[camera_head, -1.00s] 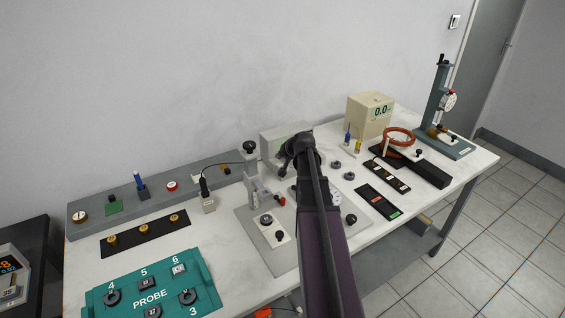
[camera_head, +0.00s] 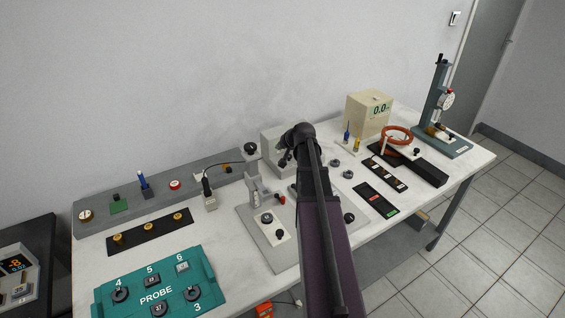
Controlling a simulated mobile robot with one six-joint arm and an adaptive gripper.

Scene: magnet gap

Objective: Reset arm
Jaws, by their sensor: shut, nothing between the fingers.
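My arm (camera_head: 322,240) reaches up from the bottom edge over the middle of the white bench (camera_head: 225,235). Its dark far joint (camera_head: 303,131) stands in front of a pale grey block (camera_head: 272,143) at the bench's back. My gripper (camera_head: 284,160) shows only as a small dark part left of that joint, mostly hidden by the arm. It is shut and holds nothing. It appears to be above the bench, apart from the things on it, though its exact height is hard to tell.
A grey plate (camera_head: 262,238) with an upright bracket lies close left of my arm. A teal PROBE box (camera_head: 157,293) sits front left. Dark strips (camera_head: 376,200), a cream meter box (camera_head: 368,115), a copper-coloured coil (camera_head: 397,135) and a gauge stand (camera_head: 438,105) are to the right.

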